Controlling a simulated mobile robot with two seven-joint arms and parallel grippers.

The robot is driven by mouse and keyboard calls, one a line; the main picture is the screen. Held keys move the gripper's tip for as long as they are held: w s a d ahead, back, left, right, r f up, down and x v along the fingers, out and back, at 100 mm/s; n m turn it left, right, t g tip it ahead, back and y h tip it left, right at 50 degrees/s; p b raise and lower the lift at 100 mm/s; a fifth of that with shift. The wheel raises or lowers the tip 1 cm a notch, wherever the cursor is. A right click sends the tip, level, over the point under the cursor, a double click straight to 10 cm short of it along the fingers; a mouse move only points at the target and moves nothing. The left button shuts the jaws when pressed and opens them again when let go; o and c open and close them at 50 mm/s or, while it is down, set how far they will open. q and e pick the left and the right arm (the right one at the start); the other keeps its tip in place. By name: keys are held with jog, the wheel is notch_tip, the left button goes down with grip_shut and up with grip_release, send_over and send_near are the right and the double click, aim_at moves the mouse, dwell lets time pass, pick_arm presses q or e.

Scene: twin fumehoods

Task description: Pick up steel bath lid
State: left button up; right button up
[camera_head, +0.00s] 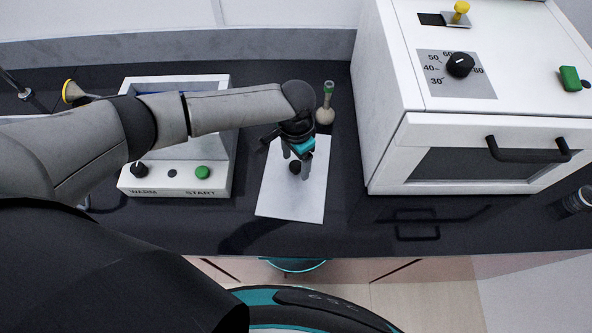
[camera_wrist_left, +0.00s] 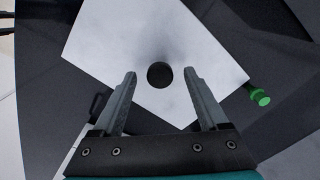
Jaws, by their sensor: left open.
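The steel bath lid (camera_head: 290,199) is a light grey flat plate with a small round black knob (camera_head: 295,167) in its middle. It lies on the dark bench top. My left gripper (camera_head: 297,173) is over the lid at the knob, pointing down. In the left wrist view the lid (camera_wrist_left: 190,45) fills the upper middle, and the black knob (camera_wrist_left: 159,75) lies just ahead of the open fingertips (camera_wrist_left: 160,74), centred between them. The fingers hold nothing. How far above the lid they are is hard to tell. The right gripper is not in view.
A white bath unit (camera_head: 190,182) with WARM and START controls stands left of the lid, partly under my left arm. A small flask with a green stopper (camera_head: 326,105) stands behind the lid. A white oven (camera_head: 470,115) stands to the right. The bench in front is clear.

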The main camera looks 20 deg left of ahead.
pick_arm(q)
jog(key=shift+f, duration=0.1)
grip_shut()
dwell(0.6)
dwell(0.8)
